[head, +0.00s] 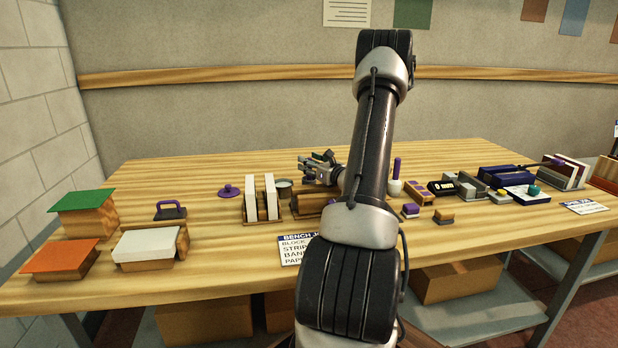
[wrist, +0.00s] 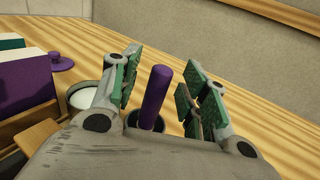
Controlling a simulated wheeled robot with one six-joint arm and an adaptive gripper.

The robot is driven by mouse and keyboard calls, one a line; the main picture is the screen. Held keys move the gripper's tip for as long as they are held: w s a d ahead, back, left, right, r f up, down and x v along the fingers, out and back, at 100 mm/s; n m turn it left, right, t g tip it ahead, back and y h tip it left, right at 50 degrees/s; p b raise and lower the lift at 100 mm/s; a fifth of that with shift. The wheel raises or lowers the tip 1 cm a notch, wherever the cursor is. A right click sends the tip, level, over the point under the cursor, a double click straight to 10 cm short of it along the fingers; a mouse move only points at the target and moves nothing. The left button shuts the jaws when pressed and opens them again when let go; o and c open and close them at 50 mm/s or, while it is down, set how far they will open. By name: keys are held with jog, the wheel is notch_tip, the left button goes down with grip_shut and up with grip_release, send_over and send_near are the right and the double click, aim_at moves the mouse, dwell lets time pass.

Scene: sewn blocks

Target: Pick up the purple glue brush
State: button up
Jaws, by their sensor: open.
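The purple glue brush's handle (wrist: 157,92) stands nearly upright between my gripper's fingers in the wrist view. Its lower end goes into a dark round holder (wrist: 132,119), partly hidden by my gripper. My gripper (wrist: 160,88) is open, with one finger on each side of the handle; a gap shows on both sides. In the head view my gripper (head: 318,166) is above the bench, just right of a grey metal pot (head: 284,184); I cannot make out the brush between the fingers there.
The pot with white contents (wrist: 84,97) is close to the left finger. A purple lid (head: 229,191) and upright white book blocks (head: 251,198) stand farther left. Another purple handle (head: 397,166) stands in a white cup right of my arm. Bench behind is clear.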

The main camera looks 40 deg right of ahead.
jog(key=shift+w, duration=0.4)
grip_shut()
jog(key=shift+r, duration=0.15)
notch_tip(320, 180, up, 10)
jog(key=shift+f, duration=0.1)
